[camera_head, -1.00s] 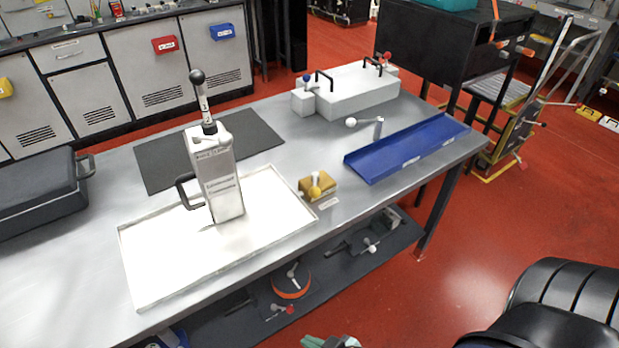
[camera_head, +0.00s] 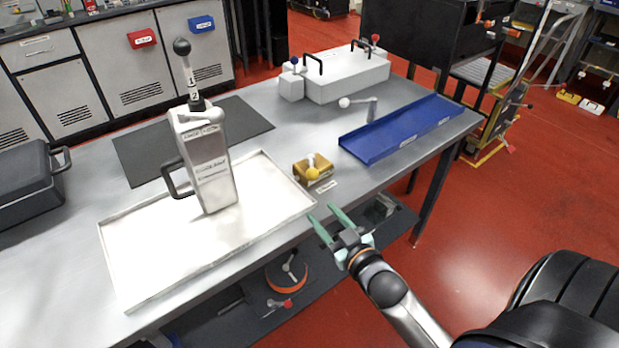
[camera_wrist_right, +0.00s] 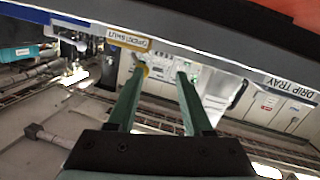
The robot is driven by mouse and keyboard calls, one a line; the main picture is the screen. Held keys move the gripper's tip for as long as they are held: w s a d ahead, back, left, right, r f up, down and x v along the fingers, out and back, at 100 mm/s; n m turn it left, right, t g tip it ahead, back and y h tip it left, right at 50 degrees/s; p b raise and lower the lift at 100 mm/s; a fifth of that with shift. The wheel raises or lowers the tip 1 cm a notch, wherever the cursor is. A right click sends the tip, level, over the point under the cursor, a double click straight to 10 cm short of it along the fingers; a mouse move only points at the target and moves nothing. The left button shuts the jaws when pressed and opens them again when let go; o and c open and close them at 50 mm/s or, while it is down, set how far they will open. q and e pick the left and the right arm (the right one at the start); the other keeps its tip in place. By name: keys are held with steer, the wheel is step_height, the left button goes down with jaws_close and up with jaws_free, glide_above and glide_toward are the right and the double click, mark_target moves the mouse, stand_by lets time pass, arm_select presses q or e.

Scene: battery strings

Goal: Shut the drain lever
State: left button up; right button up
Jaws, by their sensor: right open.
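A brass-coloured block (camera_head: 322,169) sits on the bench beside the right edge of the white tray. In the right wrist view, the green fingers (camera_wrist_right: 160,74) are spread, with a yellow plate marked with shut (camera_wrist_right: 128,40) ahead and a small yellow thing by the left fingertip. My left gripper is not in view.
A tall metal canister (camera_head: 206,160) stands in the white tray (camera_head: 130,285). A white box (camera_head: 345,80) is at the back. A lower shelf (camera_head: 250,315) holds several items.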

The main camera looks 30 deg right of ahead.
mark_target(311, 166)
steer(key=shift+o, duration=1.1)
steer(key=d+r, duration=0.1)
steer(key=w+d+r+t+h, duration=0.1)
steer(key=shift+w+d+r, duration=0.15)
steer(key=shift+w+r, duration=0.15)
steer(key=shift+r, duration=0.1)
steer(key=w, duration=0.4)
steer(key=w+d, duration=0.1)
steer(key=w, duration=0.7)
steer(key=shift+d+b, duration=0.3)
steer(key=shift+b, duration=0.05)
steer(key=shift+s, duration=0.1)
jaws_close()
steer(key=shift+a+f, duration=0.1)
steer(key=shift+f, duration=0.05)
